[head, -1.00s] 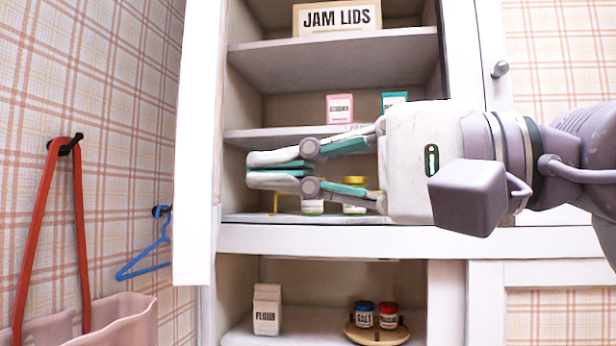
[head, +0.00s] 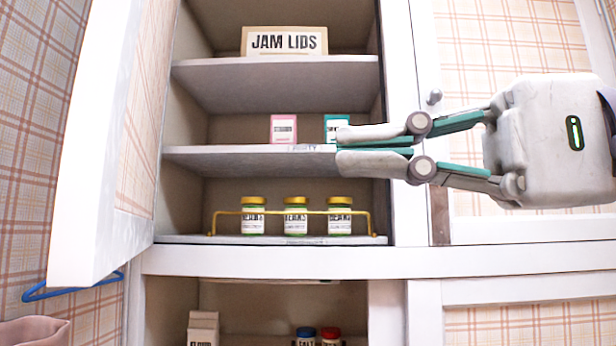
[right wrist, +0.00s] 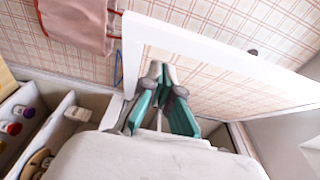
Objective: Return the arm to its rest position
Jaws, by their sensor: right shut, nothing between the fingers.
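My right gripper (head: 350,150) comes in from the right in the head view, in front of the right part of the open cupboard (head: 262,240). Its fingers are shut and empty. They point left and cover part of the middle shelf's right end. In the right wrist view the same fingers (right wrist: 167,75) show close together, with the open cupboard door (right wrist: 205,45) beyond them. My left gripper is not in view.
The cupboard door (head: 95,190) stands open on the left. Green jars (head: 295,217) stand behind a brass rail on the lower shelf. A pink box (head: 283,129) and a teal box (head: 336,127) stand on the middle shelf. A blue hanger (head: 70,288) hangs at the left wall.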

